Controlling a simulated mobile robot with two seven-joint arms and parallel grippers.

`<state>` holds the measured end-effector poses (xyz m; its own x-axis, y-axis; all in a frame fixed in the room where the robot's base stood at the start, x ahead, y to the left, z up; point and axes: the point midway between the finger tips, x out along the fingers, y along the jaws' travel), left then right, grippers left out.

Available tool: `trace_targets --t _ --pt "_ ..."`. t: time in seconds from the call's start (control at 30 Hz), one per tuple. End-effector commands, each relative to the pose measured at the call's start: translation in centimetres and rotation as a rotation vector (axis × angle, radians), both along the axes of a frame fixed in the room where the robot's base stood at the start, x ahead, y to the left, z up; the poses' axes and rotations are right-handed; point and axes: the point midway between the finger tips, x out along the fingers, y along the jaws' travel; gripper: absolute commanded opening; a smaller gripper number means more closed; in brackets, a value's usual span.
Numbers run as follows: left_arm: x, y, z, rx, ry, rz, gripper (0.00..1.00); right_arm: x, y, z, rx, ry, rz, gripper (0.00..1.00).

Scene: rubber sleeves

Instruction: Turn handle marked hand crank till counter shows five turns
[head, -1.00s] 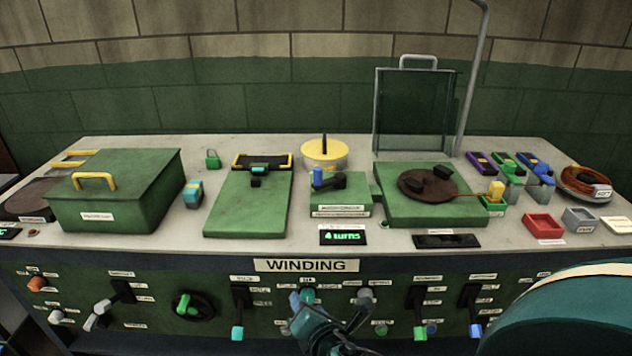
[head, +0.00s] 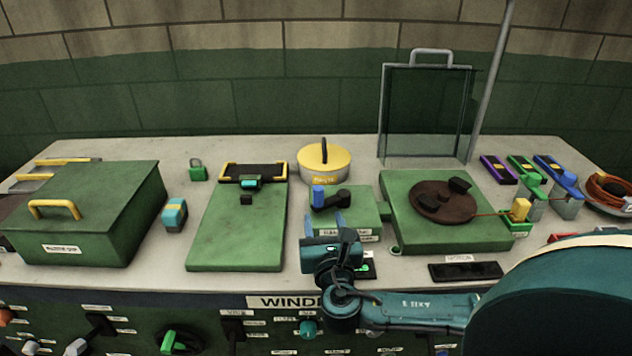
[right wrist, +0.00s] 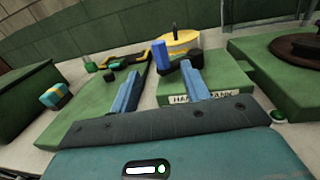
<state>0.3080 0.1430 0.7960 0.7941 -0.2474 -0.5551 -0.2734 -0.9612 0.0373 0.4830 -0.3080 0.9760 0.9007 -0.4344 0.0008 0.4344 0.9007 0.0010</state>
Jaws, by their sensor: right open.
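The hand crank is a dark arm (head: 335,198) with an upright blue handle (head: 318,196) at its left end, on a green box (head: 366,216). The right wrist view shows the blue handle (right wrist: 160,56) and a partly hidden label on the box front. The counter (head: 368,269) is mostly behind my right gripper; only a green glow shows, so its number cannot be read. My right gripper (head: 324,222) is open and empty, in front of the box, fingers pointing toward the crank. In its wrist view the handle appears between and beyond the fingertips (right wrist: 158,76). My left gripper is out of view.
A yellow round tin (head: 325,160) stands behind the crank. A green board (head: 235,235) lies left, and a green base with a brown disc (head: 442,202) lies right. A clear upright shield (head: 427,115) stands behind that. A green lidded box (head: 85,210) is far left.

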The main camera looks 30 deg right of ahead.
Motion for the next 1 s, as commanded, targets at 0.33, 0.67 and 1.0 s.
trace_targets --t 0.33,0.67,1.0 --pt "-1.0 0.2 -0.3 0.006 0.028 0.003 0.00 6.0 -3.0 0.2 0.000 -0.003 -0.004 0.46" --pt "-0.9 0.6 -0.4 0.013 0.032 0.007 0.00 10.5 -5.1 0.1 0.001 0.000 -0.002 0.46" --pt "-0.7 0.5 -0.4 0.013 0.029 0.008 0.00 11.2 -5.4 0.0 0.003 0.000 -0.001 0.46"
